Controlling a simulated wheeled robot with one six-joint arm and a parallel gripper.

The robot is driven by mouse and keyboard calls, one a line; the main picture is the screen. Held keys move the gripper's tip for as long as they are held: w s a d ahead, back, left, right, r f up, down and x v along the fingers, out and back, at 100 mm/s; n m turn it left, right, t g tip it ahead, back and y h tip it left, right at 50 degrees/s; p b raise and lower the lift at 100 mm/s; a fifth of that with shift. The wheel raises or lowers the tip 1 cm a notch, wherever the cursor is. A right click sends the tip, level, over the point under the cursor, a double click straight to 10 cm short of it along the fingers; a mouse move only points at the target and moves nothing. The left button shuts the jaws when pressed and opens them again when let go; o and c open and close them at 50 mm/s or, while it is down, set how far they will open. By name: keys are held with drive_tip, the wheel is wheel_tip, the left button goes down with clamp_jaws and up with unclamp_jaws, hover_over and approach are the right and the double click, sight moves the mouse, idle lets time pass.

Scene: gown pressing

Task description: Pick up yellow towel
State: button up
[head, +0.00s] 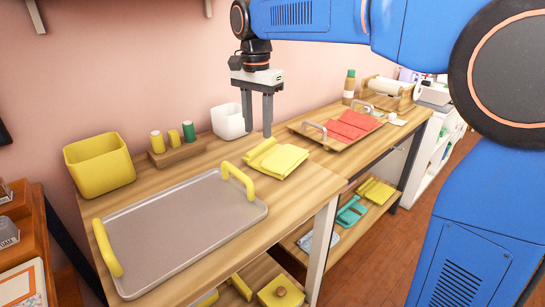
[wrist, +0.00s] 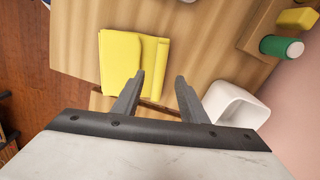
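The folded yellow towel (head: 277,159) lies on the wooden table, to the right of the grey tray. It has a flat part and a rolled or folded strip along one side. My gripper (head: 257,134) hangs pointing down above the table, behind the towel and apart from it. In the wrist view the towel (wrist: 132,62) lies ahead of my gripper (wrist: 161,78), slightly left of the gap between the fingers. The fingers are spread with nothing between them.
A white container (head: 228,122) stands close to my gripper on the left. A grey tray with yellow handles (head: 185,230) fills the front left. A tray with red cloth (head: 345,129) lies to the right. Thread spools (head: 189,132) and a yellow bin (head: 99,165) stand at the back.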

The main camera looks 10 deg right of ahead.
sight(259, 146)
drive_tip(key=shift+f, duration=2.55)
clamp_jaws()
